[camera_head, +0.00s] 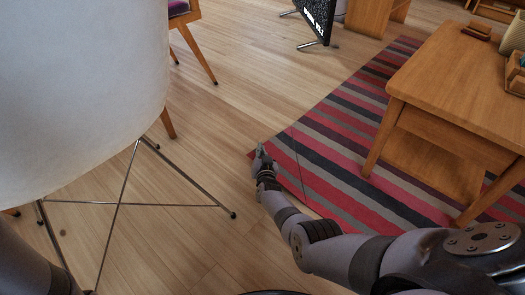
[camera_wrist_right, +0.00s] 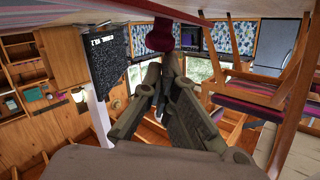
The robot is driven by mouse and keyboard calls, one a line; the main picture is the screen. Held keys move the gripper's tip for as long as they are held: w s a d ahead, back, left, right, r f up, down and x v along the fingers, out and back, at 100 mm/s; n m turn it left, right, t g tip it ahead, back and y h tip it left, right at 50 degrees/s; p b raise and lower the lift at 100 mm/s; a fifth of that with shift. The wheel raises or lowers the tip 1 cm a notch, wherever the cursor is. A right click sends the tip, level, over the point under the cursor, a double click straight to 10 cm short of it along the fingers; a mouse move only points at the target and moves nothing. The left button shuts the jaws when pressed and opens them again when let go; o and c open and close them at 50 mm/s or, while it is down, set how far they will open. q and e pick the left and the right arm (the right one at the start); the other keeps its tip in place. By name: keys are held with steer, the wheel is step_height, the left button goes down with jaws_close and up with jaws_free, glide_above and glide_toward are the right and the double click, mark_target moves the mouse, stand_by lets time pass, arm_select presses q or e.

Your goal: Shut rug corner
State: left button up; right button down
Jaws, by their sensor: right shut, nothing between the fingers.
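The striped rug (camera_head: 335,153), in red, grey and dark bands, lies on the floor under the wooden table. Its left corner (camera_head: 253,154) points toward the middle of the head view. A thin dark line crosses the rug close to that corner. I cannot tell whether the corner is flat or slightly raised. My right gripper (camera_head: 261,154) is at this corner, shut and empty. In the right wrist view its fingers (camera_wrist_right: 165,72) are together, with a dark red patch just beyond the tips that I cannot identify for sure. My left gripper is out of view.
A white chair (camera_head: 80,90) with thin metal legs stands at the left. The wooden table (camera_head: 455,80) stands on the rug at the right. A black sign (camera_head: 319,18) and wooden furniture are at the back. Bare floor (camera_head: 235,115) lies between chair and rug.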

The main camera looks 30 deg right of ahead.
steer(key=shift+w+a+f+b, duration=0.15)
steer(key=shift+a+f+b, duration=0.15)
steer(key=shift+f+b, duration=0.25)
steer(key=shift+f, duration=0.1)
stand_by(0.3)
